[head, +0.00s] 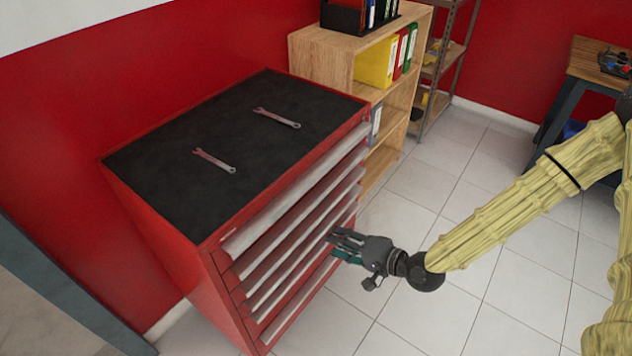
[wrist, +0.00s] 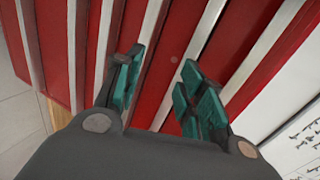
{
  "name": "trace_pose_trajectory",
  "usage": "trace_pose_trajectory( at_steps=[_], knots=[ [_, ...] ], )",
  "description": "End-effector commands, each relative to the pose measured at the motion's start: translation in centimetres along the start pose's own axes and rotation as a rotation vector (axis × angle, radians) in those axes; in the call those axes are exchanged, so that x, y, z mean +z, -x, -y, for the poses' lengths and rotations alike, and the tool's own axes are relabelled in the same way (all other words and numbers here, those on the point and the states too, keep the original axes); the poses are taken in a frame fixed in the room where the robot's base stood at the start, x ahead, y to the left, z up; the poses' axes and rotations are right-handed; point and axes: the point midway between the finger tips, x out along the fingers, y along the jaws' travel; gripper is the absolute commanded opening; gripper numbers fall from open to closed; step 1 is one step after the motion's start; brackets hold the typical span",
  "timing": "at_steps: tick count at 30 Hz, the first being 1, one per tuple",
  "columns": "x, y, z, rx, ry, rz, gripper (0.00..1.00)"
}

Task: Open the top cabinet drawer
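The red tool cabinet (head: 185,275) stands against the wall at the left in the head view. Its front has several drawers with long pale handle strips. The top drawer's handle strip (head: 295,192) runs just below the black top; this drawer looks closed. My gripper (head: 342,245) is in front of the cabinet, lower than the top drawer, pointing at the drawer fronts. In the wrist view, its two teal-padded fingers (wrist: 162,88) are apart with nothing between them. Red drawer fronts and pale strips lie beyond them. I cannot tell there which strip is the top one.
Two wrenches (head: 277,118) (head: 214,161) lie on the cabinet's black top. A wooden shelf (head: 330,55) with binders stands beyond the cabinet. A workbench (head: 590,62) is at the far right. The tiled floor (head: 400,320) before the cabinet is clear.

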Motion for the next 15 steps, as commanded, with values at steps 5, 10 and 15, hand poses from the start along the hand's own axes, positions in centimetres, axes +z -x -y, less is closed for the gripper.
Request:
trace_pose_trajectory(
  at_steps=[5, 10, 15],
  knots=[
    [-4.0, 0.5, 5.9, -0.202, -0.035, -0.021, 0.39],
    [-6.0, 1.3, 9.1, -0.31, -0.047, -0.018, 0.39],
    [-6.6, 1.4, 10.3, -0.345, -0.05, -0.015, 0.39]
  ],
)
